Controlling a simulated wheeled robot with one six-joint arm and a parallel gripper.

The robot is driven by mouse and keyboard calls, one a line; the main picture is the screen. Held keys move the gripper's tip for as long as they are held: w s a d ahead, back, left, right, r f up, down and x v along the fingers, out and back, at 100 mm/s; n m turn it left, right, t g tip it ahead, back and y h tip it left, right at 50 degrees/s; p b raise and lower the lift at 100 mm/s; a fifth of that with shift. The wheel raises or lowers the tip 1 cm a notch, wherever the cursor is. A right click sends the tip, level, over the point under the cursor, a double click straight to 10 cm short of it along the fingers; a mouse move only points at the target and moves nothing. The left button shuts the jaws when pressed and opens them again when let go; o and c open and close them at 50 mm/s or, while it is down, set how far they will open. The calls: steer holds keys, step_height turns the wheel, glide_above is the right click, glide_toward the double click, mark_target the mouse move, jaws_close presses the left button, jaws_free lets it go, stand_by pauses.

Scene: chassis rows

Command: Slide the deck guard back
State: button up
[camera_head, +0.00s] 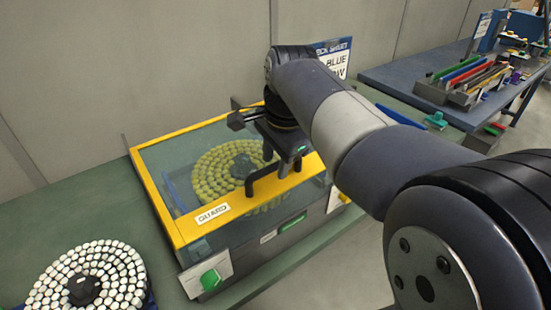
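The deck guard (163,203) is a clear panel in a yellow frame. It lies over a grey box-shaped deck on the green bench and covers a round plate of yellow-green pieces (213,177). A black bar handle (265,184) stands on the guard's front edge, beside a white lettered label (211,214). My gripper (268,137) is over the right part of the guard, just behind and above the handle. Its fingertips are not clearly visible, so I cannot tell whether it touches the handle or how far it is open.
A round tray of white pieces (104,272) sits at the lower left. A green knob (210,280) is on the deck's front. A blue-and-white sign (337,60) stands behind. A blue bench (408,75) at the right carries racks and coloured parts. A wall runs behind the green bench.

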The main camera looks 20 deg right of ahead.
steer(key=shift+c, duration=0.2)
jaws_close()
stand_by(0.5)
